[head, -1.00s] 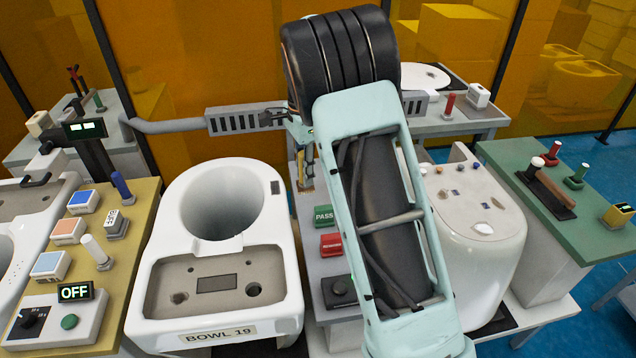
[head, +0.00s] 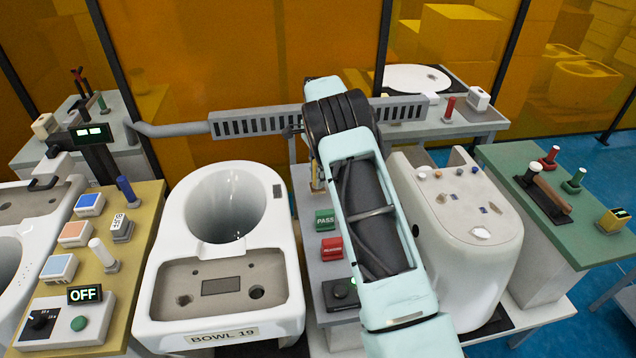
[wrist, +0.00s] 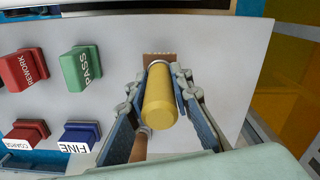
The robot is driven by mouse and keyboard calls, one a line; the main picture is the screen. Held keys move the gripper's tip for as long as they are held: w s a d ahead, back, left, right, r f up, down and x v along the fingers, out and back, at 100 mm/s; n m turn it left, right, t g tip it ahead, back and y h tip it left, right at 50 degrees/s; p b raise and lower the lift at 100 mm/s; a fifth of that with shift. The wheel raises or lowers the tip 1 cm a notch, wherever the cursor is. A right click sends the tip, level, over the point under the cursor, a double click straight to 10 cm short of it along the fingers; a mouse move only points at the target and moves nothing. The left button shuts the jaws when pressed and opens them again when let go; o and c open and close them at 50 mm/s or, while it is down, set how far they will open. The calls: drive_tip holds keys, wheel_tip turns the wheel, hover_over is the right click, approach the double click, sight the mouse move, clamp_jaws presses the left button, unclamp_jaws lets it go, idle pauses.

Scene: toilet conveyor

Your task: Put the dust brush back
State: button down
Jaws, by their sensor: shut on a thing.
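The dust brush has a yellow handle (wrist: 160,98) and a brown bristle end (wrist: 160,57). In the wrist view my gripper (wrist: 160,72) is shut on the handle, with one finger on each side. The bristle end points away from the wrist camera, over the pale grey panel; I cannot tell whether it touches it. In the head view only a small tan and yellow part of the brush (head: 317,178) shows left of my arm, which hides most of my gripper. A tan rod-like thing (wrist: 140,147) shows below the handle in the wrist view.
Green PASS (head: 325,219) and red REWORK (head: 332,248) buttons sit close left of my arm. The white bowl marked BOWL 19 (head: 222,333) stands left and a white ceramic piece (head: 465,205) right. A slotted grey duct (head: 262,122) runs behind. A green table (head: 515,160) is at the right.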

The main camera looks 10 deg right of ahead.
drive_tip(key=shift+w+f, duration=0.1)
drive_tip(key=shift+f, duration=1.5)
drive_tip(key=shift+f, duration=0.1)
drive_tip(key=shift+f, duration=0.15)
drive_tip(key=c, duration=1.7)
unclamp_jaws()
drive_tip(key=shift+c, duration=0.2)
wheel_tip(320, 180, up, 12)
drive_tip(key=shift+r+b, duration=0.25)
drive_tip(key=shift+b, duration=0.2)
